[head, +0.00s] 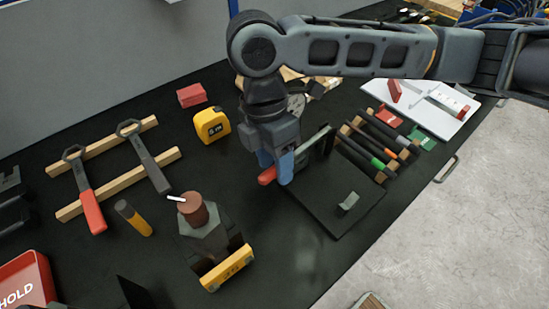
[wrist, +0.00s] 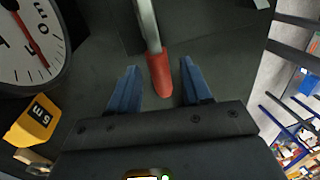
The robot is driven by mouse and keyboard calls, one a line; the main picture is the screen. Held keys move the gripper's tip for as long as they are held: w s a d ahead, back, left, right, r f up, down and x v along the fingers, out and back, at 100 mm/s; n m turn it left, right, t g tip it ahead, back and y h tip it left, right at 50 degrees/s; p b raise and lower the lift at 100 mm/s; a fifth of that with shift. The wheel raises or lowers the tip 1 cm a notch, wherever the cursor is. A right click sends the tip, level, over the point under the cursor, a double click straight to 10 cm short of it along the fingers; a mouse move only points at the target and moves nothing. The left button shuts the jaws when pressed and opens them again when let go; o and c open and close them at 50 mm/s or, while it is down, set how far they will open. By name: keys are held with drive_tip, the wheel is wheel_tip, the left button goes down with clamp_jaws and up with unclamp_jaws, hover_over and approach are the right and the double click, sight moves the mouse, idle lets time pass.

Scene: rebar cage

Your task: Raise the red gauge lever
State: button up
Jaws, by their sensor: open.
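The red gauge lever is a grey bar with a red grip (head: 267,176); the grip also shows in the wrist view (wrist: 160,76). The bar runs up out of the top of the wrist view. My gripper (head: 276,170) points down at the lever. Its blue fingers are open in the wrist view (wrist: 159,84), one on each side of the red grip, with a gap on both sides. The white round gauge dial (wrist: 30,45) fills the left of the wrist view; in the head view the dial (head: 296,104) is partly hidden behind my wrist.
The dark base plate (head: 335,205) carries a small grey block (head: 348,202). A yellow tape measure (head: 212,125) and a red block (head: 191,95) lie to the left. A yellow-fronted device (head: 228,268) stands in front. A rack of tools (head: 375,145) is at right.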

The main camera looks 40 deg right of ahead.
drive_tip(key=shift+c, duration=0.2)
clamp_jaws()
idle(0.4)
